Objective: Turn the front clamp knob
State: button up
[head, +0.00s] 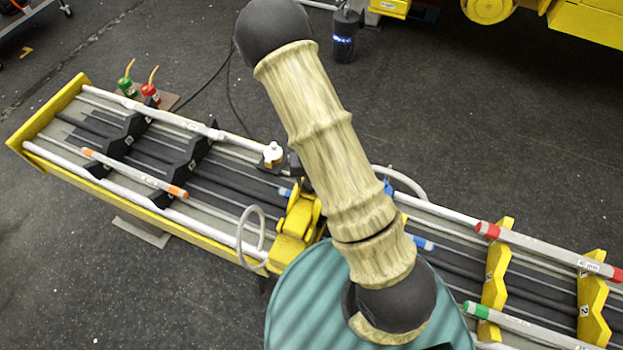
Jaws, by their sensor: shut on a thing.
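In the head view a yellow clamp-like assembly (292,226) sits across the middle of the long boom tray (150,203). My arm crosses in front of it and hides its right part. I cannot make out the front clamp knob for certain; it may be behind my arm. A small white fitting with a gold-coloured side (272,154) stands on the far rail, left of my arm. Dark parts (294,164) show right beside it at my arm's edge, too small to identify. My gripper is hidden behind my arm.
Black notched supports (185,165) hold an orange-ended rod (135,173) at left. Yellow notched supports (592,300) carry red-ended (548,249) and green-ended (535,326) tubes at right. Curved grey hoops (244,232) rise from the tray's sides. Green and red bottles (150,93) stand behind.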

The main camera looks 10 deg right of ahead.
jog(key=o, duration=1)
jog(key=shift+c, duration=0.2)
notch_tip(320, 180, up, 17)
jog(key=shift+r, duration=0.2)
jog(key=shift+f+b, duration=0.15)
jog(key=shift+b, duration=0.15)
